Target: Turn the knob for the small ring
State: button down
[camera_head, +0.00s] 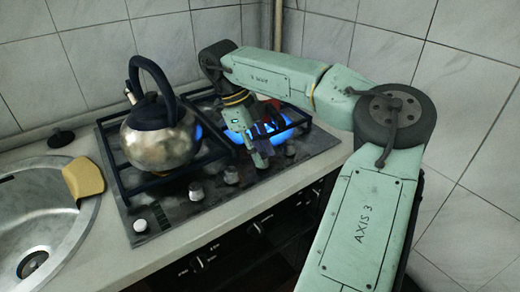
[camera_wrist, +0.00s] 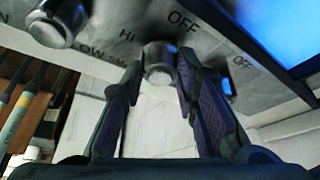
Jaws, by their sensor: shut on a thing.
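My gripper (camera_head: 261,160) reaches down to the front control strip of the black-framed hob (camera_head: 165,215). In the wrist view my gripper (camera_wrist: 160,68) has its two fingers closed on either side of a round metal knob (camera_wrist: 158,50). Printed HI and OFF marks show around it. A second knob (camera_wrist: 55,20) is at the upper left there, apart from the fingers. In the head view other knobs show on the strip, one (camera_head: 231,175) just left of the gripper and one (camera_head: 290,148) to its right. The held knob is mostly hidden there by the fingers.
A steel kettle (camera_head: 160,138) with a dark handle stands on the left burner, with blue glow beside it. Blue flame (camera_head: 262,134) shows at the right burner behind my gripper. A sink (camera_head: 50,210) and yellow sponge (camera_head: 83,177) are at the left. Tiled walls stand close behind.

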jog(key=shift+m, duration=0.6)
jog(key=c, duration=1.3)
grip_release()
jog(key=shift+v, duration=3.75)
jog(key=shift+o, duration=0.3)
jog(key=shift+w+d, duration=0.1)
jog(key=shift+w, duration=0.05)
